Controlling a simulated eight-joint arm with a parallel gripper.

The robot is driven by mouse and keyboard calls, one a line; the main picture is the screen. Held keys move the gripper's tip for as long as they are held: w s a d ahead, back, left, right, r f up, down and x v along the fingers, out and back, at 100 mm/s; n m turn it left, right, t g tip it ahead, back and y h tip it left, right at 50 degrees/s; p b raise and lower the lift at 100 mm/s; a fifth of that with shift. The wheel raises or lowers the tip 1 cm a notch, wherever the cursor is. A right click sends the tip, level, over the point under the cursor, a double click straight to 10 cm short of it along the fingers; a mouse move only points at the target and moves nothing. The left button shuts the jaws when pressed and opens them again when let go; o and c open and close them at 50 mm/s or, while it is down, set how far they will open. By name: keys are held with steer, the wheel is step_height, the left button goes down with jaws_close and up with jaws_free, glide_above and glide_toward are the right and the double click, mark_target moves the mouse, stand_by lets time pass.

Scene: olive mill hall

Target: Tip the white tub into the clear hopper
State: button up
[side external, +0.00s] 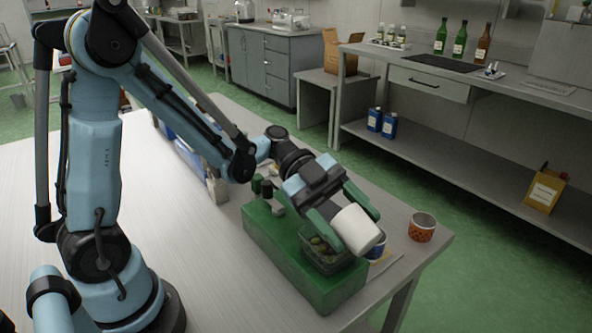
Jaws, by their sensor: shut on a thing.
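My gripper (338,220) is shut on the white tub (356,229), with its green fingers on either side of it. The tub is tilted steeply, pointing down and to the right. It is held above the clear hopper (322,262), slightly to its right in the picture. The hopper sits in the top of a long green machine body (290,255), and some green and brownish olive-like pieces show in it. The tub's mouth and inside are hidden, so I cannot tell whether anything is left in it.
An orange patterned cup (422,227) stands near the table's right edge. A blue and white container (377,248) stands behind the tub, partly hidden. Bottles and packets (205,165) stand further back. The left of the table (185,235) is clear.

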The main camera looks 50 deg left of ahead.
steer(key=shift+a+h, duration=0.55)
steer(key=shift+h, duration=0.05)
stand_by(0.5)
steer(key=shift+a+r+h, duration=0.15)
steer(key=shift+r+h, duration=0.7)
steer(key=shift+h, duration=0.05)
stand_by(0.7)
steer(key=shift+a+b, duration=0.1)
steer(key=shift+b, duration=0.3)
steer(key=shift+r, duration=0.1)
steer(key=d+f+y, duration=0.2)
steer(key=y, duration=0.1)
steer(key=shift+y, duration=0.3)
steer(key=shift+r, duration=0.2)
